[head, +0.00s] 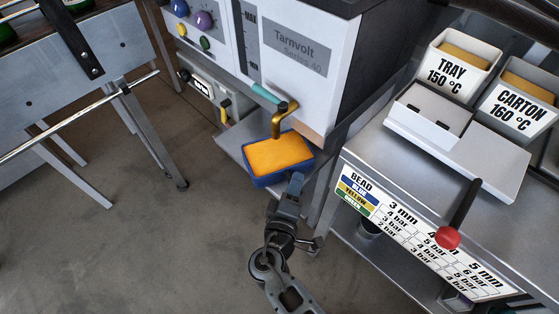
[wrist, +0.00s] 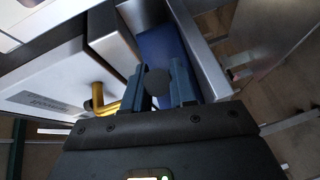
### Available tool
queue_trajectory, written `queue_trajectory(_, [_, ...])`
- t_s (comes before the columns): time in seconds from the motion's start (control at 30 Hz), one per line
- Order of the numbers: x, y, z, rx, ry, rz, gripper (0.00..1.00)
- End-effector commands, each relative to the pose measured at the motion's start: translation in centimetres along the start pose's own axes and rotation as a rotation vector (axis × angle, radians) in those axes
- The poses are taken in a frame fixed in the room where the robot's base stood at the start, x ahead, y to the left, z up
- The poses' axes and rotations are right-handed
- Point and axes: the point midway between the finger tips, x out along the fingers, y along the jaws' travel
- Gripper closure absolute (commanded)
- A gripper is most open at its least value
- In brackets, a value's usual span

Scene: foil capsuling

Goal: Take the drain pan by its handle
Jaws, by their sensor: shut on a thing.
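The drain pan (head: 262,181) is a blue tray filled with a bright orange substance. It sits on a grey shelf (head: 236,141) below the brass tap (head: 283,118) of the white Tarnvolt machine. My gripper (head: 296,180) is at the pan's front edge, where its handle is. In the wrist view the blue jaws (wrist: 158,86) are shut around a dark rounded handle end (wrist: 157,80), with the pan's blue wall (wrist: 163,50) just beyond. The rest of the handle is hidden by the jaws.
The white machine (head: 300,50) stands right behind the pan. A steel bench (head: 400,172) with TRAY and CARTON bins (head: 463,62) and a red-knobbed lever (head: 448,238) is on the right. A metal table (head: 75,75) is on the left. Floor between is clear.

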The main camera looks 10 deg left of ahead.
Motion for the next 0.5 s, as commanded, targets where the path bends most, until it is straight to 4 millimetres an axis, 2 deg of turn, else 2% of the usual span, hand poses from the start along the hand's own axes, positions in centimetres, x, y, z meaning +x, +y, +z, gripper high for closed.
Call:
queue_trajectory(0.03, [-0.02, -0.04, 0.01, 0.000, 0.000, -0.001, 0.89])
queue_trajectory(0.17, [-0.02, -0.04, 0.00, 0.000, 0.000, -0.001, 1.00])
queue_trajectory(0.5, [-0.02, 0.03, -0.04, 0.000, 0.001, 0.000, 1.00])
